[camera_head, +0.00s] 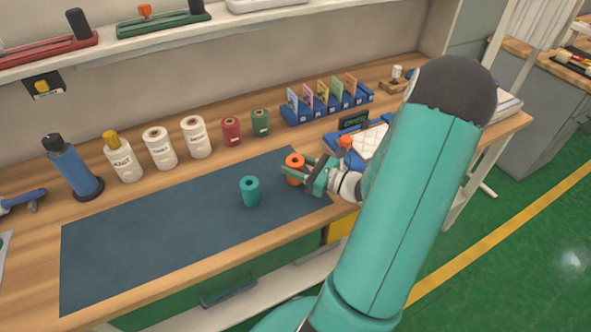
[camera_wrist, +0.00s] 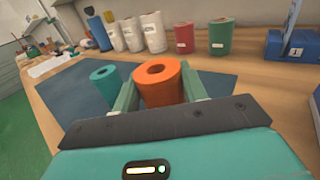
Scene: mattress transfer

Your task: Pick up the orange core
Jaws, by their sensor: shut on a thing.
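The orange core (camera_head: 294,168) is a short upright hollow cylinder near the right end of the dark blue mat (camera_head: 150,245). My gripper (camera_head: 295,172) is shut on it from the right, with one finger on each side. In the wrist view the orange core (camera_wrist: 160,82) sits between the two green fingers of my gripper (camera_wrist: 162,93), its open top facing up. Its lower part is hidden by my gripper there. I cannot tell whether its base touches the mat.
A teal core (camera_head: 250,191) stands on the mat to the left. Red (camera_head: 231,130) and green (camera_head: 260,122) rolls, white rolls (camera_head: 196,137) and bottles line the back. A blue card rack (camera_head: 328,107) is at back right. The mat's left part is clear.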

